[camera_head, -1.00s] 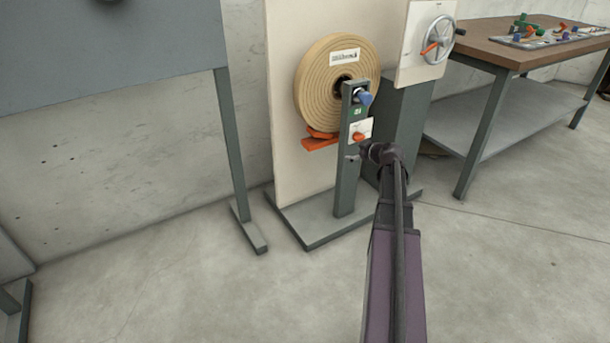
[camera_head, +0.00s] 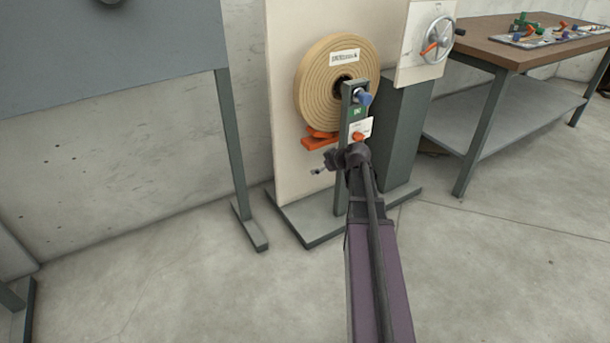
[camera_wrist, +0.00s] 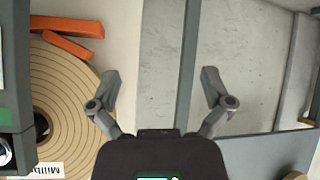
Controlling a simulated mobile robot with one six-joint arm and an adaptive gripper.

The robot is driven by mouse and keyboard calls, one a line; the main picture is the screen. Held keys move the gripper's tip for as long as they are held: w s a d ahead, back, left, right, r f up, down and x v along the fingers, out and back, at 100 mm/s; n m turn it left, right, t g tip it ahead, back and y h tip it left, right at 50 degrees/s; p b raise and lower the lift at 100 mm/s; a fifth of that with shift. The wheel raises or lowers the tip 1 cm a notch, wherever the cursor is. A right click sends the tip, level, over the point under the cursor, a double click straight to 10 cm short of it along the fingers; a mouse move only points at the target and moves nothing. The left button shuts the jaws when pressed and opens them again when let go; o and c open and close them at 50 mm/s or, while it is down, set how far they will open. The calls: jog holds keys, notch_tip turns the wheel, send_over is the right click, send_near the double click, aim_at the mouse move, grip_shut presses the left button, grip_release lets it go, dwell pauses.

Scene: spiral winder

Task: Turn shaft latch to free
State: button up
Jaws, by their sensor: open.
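The winder's green post (camera_head: 352,113) stands in front of a tan spiral roll (camera_head: 322,95). A blue knob (camera_head: 363,97) sits at the shaft end on top of the post. Below it is a white plate (camera_head: 366,125) with an orange-red knob (camera_head: 358,136). I cannot read which of these is the shaft latch. My gripper (camera_head: 318,170) is open and empty, left of the post and below the roll. In the wrist view my gripper (camera_wrist: 164,80) has its fingers spread, with the roll (camera_wrist: 75,100) to the left; neither knob shows clearly there.
Orange bars (camera_head: 320,142) lie under the roll, close above my gripper. A handwheel (camera_head: 437,40) is on a cream panel at the right. A brown-topped workbench (camera_head: 490,50) stands at the far right, and a grey panel on legs (camera_head: 110,60) at the left. The front floor is clear.

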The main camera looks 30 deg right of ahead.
jog(key=s+a+g+p, duration=0.1)
jog(key=a, duration=0.6)
jog(key=shift+s+f+g+y, duration=0.3)
jog(key=shift+s+f+g, duration=0.05)
jog(key=shift+s+g, duration=0.05)
jog(key=shift+a, duration=0.1)
jog(key=s+a+r+m+g+h+p, duration=0.1)
jog(key=s+a+m+g+h+p, duration=0.4)
jog(key=s+a, duration=1.45)
notch_tip(320, 180, up, 38)
jog(key=w+a+g+y+p, duration=0.1)
jog(key=w+g+p, duration=0.1)
jog(key=p, duration=3.7)
jog(key=shift+a+g+y, duration=0.15)
jog(key=shift+g+y, duration=0.25)
jog(key=shift+g, duration=0.1)
